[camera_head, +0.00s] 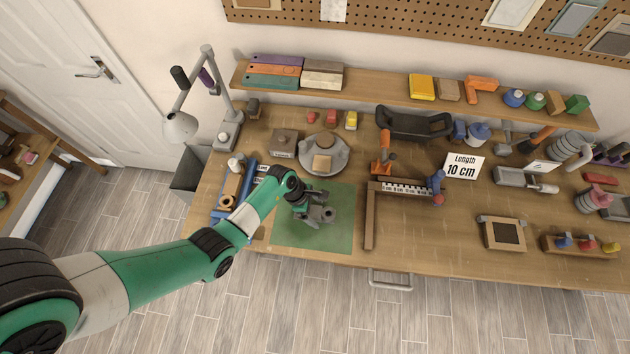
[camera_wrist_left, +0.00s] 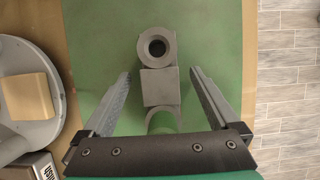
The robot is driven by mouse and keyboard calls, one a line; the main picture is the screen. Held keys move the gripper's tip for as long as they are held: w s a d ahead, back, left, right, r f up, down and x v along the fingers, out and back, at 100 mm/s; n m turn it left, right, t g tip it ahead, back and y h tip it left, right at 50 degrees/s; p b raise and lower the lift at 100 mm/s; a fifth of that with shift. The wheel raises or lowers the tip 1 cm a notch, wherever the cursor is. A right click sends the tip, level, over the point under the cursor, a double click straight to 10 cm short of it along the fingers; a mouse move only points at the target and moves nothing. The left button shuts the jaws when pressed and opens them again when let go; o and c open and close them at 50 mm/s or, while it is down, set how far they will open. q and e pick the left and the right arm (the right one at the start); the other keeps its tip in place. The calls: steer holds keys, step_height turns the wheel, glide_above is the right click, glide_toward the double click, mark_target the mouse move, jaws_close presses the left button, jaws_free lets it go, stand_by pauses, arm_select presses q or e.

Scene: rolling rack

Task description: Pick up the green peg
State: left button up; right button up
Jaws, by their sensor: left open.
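A grey fixture (camera_head: 327,214) sits on a green mat (camera_head: 337,238) at the front left of the workbench. In the left wrist view the fixture (camera_wrist_left: 158,88) shows a round dark hole, a square block and a rounded lower end. A green round shape (camera_wrist_left: 163,124) shows within that lower end, partly hidden by my gripper's base; I cannot tell whether it is the green peg or mat showing through. My left gripper (camera_wrist_left: 160,80) is open above the mat, its fingers on either side of the block, apart from it. My right gripper is not in view.
A grey round turntable (camera_head: 335,160) with a wooden block stands behind the mat. A wooden square (camera_head: 371,225) with a ruler lies to the right. A small rack (camera_head: 575,246) with blue, red and yellow pegs stands far right. The bench front between them is mostly clear.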

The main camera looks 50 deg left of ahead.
arm_select(q)
steer(key=shift+w+d+f, duration=0.1)
steer(key=shift+f, duration=0.1)
jaws_close()
stand_by(0.4)
